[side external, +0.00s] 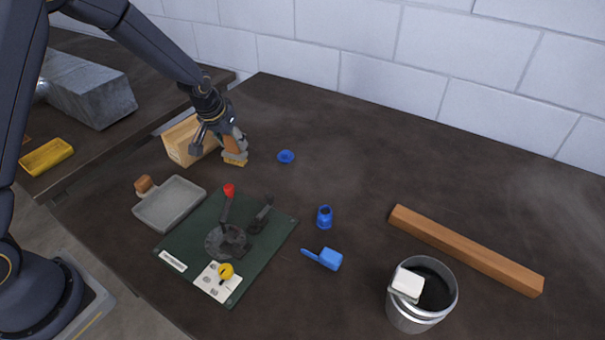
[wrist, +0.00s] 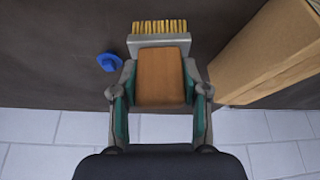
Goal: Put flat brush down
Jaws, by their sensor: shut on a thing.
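The flat brush (wrist: 160,42) has a brown wooden handle, a grey metal ferrule and yellow bristles. My gripper (wrist: 160,82) is shut on its handle, one finger on each side. In the side external view my gripper (side external: 228,138) is at the back left of the dark table, with the brush (side external: 235,158) pointing bristles down. The bristles are at or just above the table top; I cannot tell whether they touch it.
A cardboard box (side external: 185,142) stands close beside my gripper. A wooden bar (side external: 465,249) and metal bucket (side external: 420,300) are at right. The back middle is clear.

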